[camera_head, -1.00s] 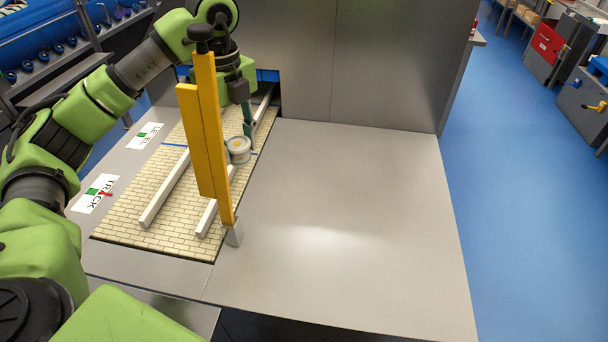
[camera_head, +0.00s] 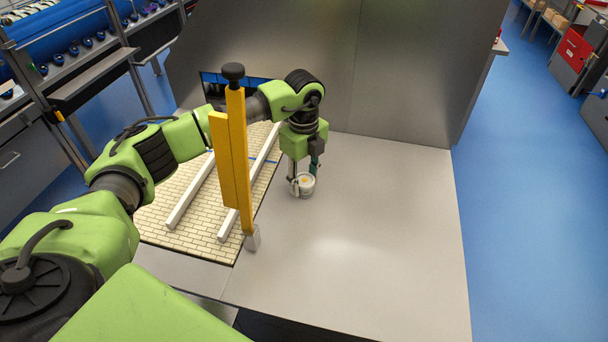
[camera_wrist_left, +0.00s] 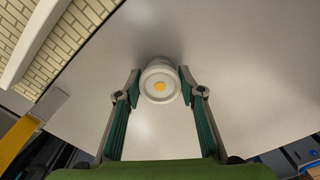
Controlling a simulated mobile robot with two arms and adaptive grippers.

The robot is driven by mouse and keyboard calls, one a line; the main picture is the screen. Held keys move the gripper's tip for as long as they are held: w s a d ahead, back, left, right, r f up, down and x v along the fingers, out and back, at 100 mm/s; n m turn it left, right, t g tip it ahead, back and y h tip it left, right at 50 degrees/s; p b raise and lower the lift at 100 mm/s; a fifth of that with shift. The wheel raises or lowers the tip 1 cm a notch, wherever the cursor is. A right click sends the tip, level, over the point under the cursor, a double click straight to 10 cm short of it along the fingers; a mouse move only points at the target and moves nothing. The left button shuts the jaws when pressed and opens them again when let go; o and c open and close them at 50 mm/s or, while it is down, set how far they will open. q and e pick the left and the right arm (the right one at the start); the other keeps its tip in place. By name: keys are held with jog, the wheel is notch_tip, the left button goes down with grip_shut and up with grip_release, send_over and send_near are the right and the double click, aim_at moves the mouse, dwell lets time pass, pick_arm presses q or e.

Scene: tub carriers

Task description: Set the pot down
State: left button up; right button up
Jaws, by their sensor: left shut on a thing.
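My right gripper is not in view.
The grey table (camera_head: 370,250) is clear to the right and front. Two white rails (camera_head: 192,190) lie on the brick-patterned strip (camera_head: 190,230) at the left. A yellow upright post (camera_head: 236,160) stands at the strip's near right edge. A grey panel (camera_head: 400,70) closes the back.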

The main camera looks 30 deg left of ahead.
aim_at(304, 179)
pick_arm(q)
jog(key=shift+f, duration=0.1)
jog(key=o, duration=1.1)
jog(key=shift+r, duration=0.4)
notch_tip(304, 179, up, 12)
jog(key=b, duration=0.4)
jog(key=shift+f, duration=0.25)
